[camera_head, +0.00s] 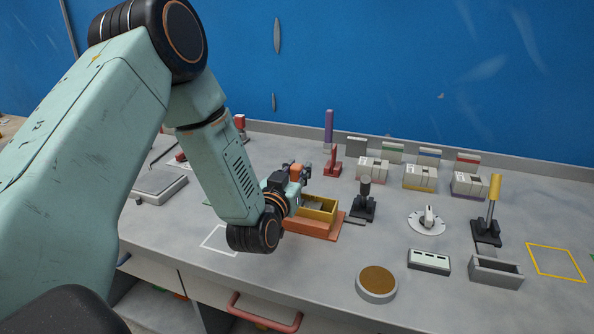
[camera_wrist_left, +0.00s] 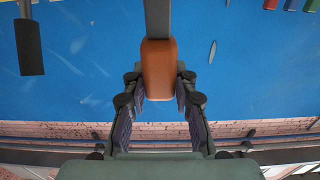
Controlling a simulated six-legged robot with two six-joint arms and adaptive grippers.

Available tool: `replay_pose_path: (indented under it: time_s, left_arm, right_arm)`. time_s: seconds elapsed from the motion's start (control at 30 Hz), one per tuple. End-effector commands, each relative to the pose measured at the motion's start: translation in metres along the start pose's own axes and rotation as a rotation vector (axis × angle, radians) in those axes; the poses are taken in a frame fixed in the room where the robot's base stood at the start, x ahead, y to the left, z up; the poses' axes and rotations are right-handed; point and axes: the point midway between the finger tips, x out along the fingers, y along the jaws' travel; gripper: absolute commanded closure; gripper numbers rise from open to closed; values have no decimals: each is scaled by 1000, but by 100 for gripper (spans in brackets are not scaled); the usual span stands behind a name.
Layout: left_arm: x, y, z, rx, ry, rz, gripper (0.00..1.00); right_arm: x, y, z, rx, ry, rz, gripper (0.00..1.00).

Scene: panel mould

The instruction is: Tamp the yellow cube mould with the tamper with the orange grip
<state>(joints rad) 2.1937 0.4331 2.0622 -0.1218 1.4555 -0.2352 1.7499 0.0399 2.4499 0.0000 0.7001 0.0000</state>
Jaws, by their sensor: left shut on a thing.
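The yellow cube mould (camera_head: 327,215) is an open box on an orange-brown base (camera_head: 312,229) in the middle of the bench. My left gripper (camera_head: 296,176) is just above and behind the mould's left part in the head view. It is shut on the orange grip (camera_head: 297,169) of the tamper. In the left wrist view the orange grip (camera_wrist_left: 158,70) sits between the fingers, with a grey bar (camera_wrist_left: 158,18) running on from it. The tamper's foot is hidden, so I cannot tell whether it touches the mould's contents. My right gripper is not in view.
A black stand (camera_head: 364,203) is close right of the mould. A red stand (camera_head: 332,163) is behind it. Labelled blocks (camera_head: 420,177) line the back. A round brown-topped pad (camera_head: 377,282) lies in front. A yellow outlined square (camera_head: 556,262) at right is empty.

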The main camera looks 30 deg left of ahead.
Motion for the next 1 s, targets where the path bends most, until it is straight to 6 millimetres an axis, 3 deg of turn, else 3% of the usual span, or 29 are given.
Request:
replay_pose_path:
  time_s: [0.57, 1.0]
  left_arm:
    - [0, 0, -37, -1, 2, 0, 100]
    - [0, 0, -34, 0, 2, 0, 100]
  right_arm:
    - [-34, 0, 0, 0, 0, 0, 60]
    - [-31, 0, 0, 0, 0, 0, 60]
